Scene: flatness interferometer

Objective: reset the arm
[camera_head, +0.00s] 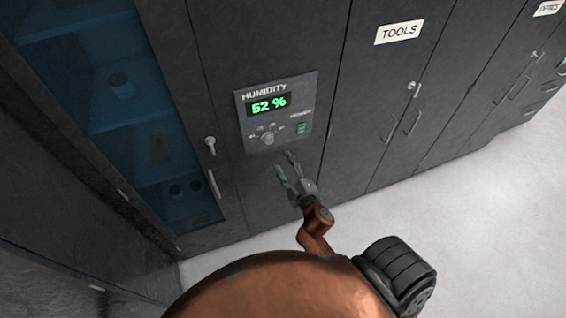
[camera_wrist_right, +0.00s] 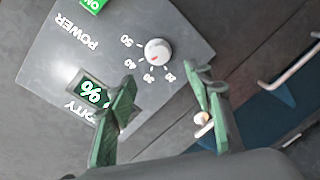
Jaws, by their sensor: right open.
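My right gripper (camera_head: 284,161) is open and empty, just below the humidity panel (camera_head: 245,130) on the dark cabinet front. In the wrist view the open green fingers of the right gripper (camera_wrist_right: 159,76) point toward the panel (camera_wrist_right: 115,38). The white knob (camera_wrist_right: 158,52) lies beyond and between the fingertips, with a gap around it. The knob also shows in the head view (camera_head: 268,138). The green display (camera_head: 268,105) reads 52 %. A lit green power switch (camera_head: 302,128) is at the panel's right. My left gripper is not in view.
A glass-doored cabinet (camera_head: 110,90) with a lock and handle (camera_head: 214,184) stands left of the panel. A cabinet labelled TOOLS (camera_head: 399,32) and further cabinets with protruding handles stand to the right. Pale floor (camera_head: 460,220) is clear in front.

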